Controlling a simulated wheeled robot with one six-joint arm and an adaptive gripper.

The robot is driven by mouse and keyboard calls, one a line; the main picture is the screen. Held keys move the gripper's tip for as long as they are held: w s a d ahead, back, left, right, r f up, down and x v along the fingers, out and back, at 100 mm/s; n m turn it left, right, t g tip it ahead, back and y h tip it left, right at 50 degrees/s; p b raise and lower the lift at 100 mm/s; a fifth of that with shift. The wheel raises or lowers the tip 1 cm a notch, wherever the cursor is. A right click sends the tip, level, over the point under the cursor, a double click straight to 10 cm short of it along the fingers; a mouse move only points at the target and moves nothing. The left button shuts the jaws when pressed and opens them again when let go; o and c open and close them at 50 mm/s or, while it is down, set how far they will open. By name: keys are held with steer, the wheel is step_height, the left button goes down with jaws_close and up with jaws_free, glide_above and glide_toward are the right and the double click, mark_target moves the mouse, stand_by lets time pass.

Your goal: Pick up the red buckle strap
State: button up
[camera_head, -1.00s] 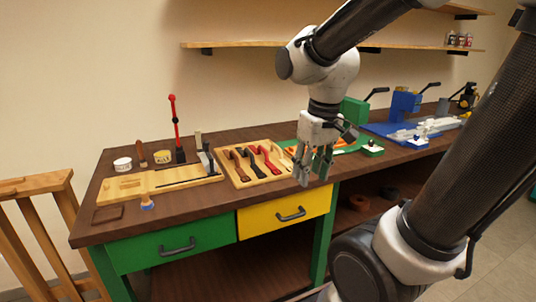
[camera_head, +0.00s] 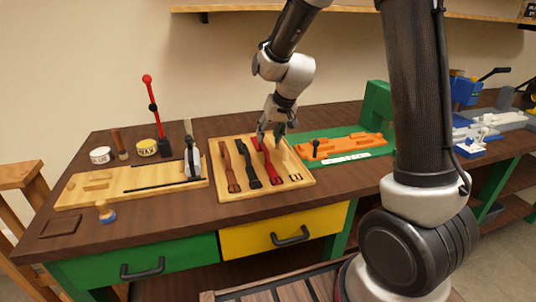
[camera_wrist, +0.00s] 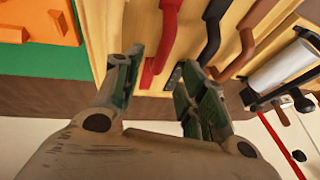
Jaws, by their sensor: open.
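The red buckle strap (camera_head: 268,168) lies in the right part of a wooden tray (camera_head: 304,190), beside a black strap (camera_head: 248,167) and a brown strap (camera_head: 228,166). My gripper (camera_head: 271,138) is open over the far end of the red strap and hides that end in the head view. In the wrist view my open gripper (camera_wrist: 158,80) has the red strap (camera_wrist: 166,40) running between its fingers. The black strap (camera_wrist: 211,38) lies close to the right finger. I cannot tell how high the fingertips are above the strap.
A green mat with an orange fixture (camera_head: 345,144) lies right of the tray. A wooden board (camera_head: 130,185) with a clamp (camera_head: 191,160) lies left. A red-handled lever tool (camera_head: 155,110) stands behind it.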

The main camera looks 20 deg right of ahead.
mark_target(264, 144)
steer(key=x, duration=0.7)
steer(key=shift+s, duration=0.15)
steer(key=shift+c, duration=0.5)
jaws_close()
